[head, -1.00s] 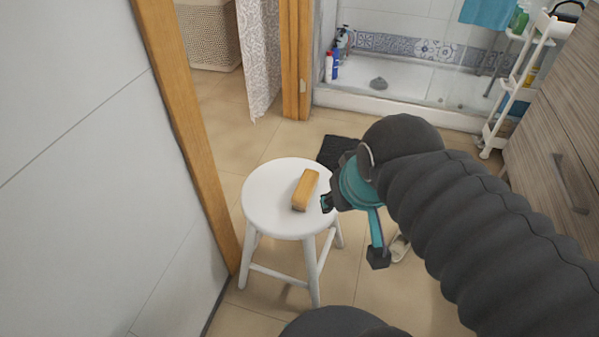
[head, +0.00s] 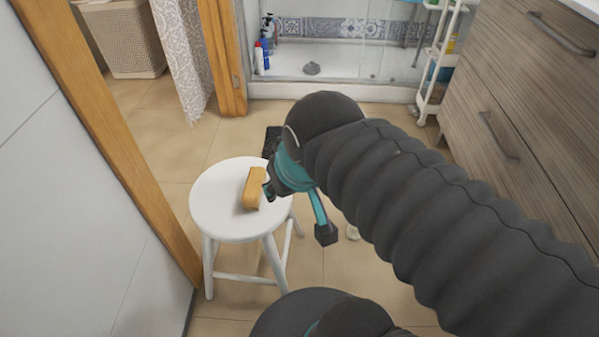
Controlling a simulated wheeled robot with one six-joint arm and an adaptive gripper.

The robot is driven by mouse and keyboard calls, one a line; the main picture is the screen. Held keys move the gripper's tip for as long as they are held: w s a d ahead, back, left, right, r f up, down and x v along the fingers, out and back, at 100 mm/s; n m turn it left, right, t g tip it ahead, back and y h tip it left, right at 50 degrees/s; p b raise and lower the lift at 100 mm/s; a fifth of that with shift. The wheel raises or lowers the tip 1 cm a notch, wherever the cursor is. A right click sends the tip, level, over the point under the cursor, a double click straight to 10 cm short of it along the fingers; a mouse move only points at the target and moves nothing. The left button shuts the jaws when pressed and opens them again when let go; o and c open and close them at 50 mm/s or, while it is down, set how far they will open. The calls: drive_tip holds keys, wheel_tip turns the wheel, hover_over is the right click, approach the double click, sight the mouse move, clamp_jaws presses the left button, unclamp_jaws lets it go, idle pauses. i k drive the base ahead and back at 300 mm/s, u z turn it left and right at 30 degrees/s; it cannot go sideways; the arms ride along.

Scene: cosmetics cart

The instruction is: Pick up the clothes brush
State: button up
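The clothes brush (head: 253,189), a tan wooden block with darker bristles along its lower edge, lies on the round white seat of a stool (head: 218,222). My gripper (head: 297,212) is just to the right of the brush in the head view, at the stool's right edge. It is open, with its teal fingers spread wide. The dark left fingertip appears very close to the brush's right side, and I cannot tell whether it touches. The other fingertip hangs lower, to the right of the seat. My arm hides part of the gripper.
A white wall and wooden door frame (head: 133,160) stand close on the left of the stool. A wooden drawer cabinet (head: 520,120) is on the right. A shower tray (head: 345,68) and white cart (head: 432,70) are farther back.

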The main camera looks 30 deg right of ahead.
sight(252, 195)
drive_tip(key=z, duration=0.9)
drive_tip(key=k, duration=1.45)
drive_tip(key=u, duration=0.45)
drive_tip(key=i, duration=1)
drive_tip(key=u, duration=0.05)
